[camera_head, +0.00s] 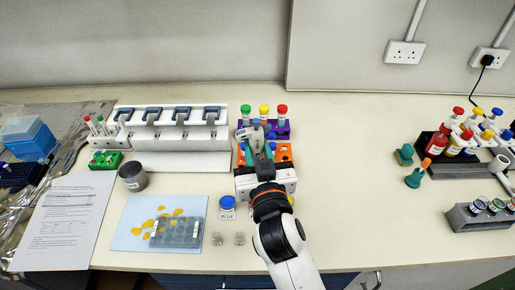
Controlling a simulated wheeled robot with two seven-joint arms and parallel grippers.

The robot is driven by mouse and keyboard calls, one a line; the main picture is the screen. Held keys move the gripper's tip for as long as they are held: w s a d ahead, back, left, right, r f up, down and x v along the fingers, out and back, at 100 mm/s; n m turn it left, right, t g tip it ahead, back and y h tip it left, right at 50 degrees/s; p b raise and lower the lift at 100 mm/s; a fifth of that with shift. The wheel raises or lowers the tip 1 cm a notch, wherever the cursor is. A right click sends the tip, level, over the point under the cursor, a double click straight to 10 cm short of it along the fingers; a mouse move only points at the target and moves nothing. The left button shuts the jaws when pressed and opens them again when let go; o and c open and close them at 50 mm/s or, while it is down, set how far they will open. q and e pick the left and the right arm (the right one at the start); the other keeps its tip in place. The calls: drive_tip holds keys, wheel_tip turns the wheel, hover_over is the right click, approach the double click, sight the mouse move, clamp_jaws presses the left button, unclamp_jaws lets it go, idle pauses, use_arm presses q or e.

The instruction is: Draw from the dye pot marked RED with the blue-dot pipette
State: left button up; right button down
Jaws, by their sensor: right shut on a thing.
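My right gripper (259,151) reaches in from the bottom over the orange rack (285,153). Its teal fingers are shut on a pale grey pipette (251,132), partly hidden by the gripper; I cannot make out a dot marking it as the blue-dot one. A dye pot with a blue lid (227,202) stands left of my right arm, with a label that reads BLUE. A yellow-lidded pot (290,200) shows partly behind the arm. No pot marked RED is readable; the arm hides part of that row. My left gripper is not in view.
A purple rack (284,133) with green, yellow and red capped tubes stands behind the orange rack. A white stand (180,160) is at the left, near a dark cup (133,177) and a blue mat (128,235). Capped bottles crowd the far right. The counter right of centre is clear.

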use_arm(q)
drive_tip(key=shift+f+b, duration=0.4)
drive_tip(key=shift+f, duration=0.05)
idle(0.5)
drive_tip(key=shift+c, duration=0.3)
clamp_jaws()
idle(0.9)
